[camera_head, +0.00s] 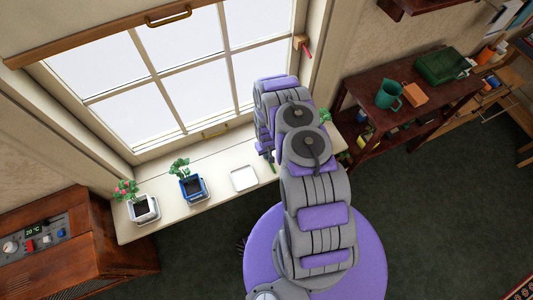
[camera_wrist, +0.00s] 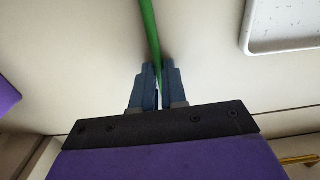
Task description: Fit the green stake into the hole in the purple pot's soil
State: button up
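The green stake (camera_wrist: 150,30) is a thin rod that runs up from between my fingers in the wrist view. My gripper (camera_wrist: 159,80) is shut on it, one blue-grey finger on each side. In the head view a short piece of the stake (camera_head: 272,168) shows just below my gripper (camera_head: 267,154), over the sill right of the white tray. I cannot make out the purple pot or its soil hole; my arm covers part of the sill. A purple patch at the wrist view's left edge cannot be identified.
The white sill (camera_head: 160,232) holds a white pot (camera_head: 144,209) with pink flowers, a blue pot (camera_head: 193,189) with a plant and a flat white tray (camera_head: 244,179). Green leaves (camera_head: 325,117) show right of my arm. The window (camera_head: 170,60) stands behind; a red-brown shelf (camera_head: 360,88) is at right.

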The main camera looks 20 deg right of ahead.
jog(key=o, duration=0.4)
jog(key=shift+r, duration=0.15)
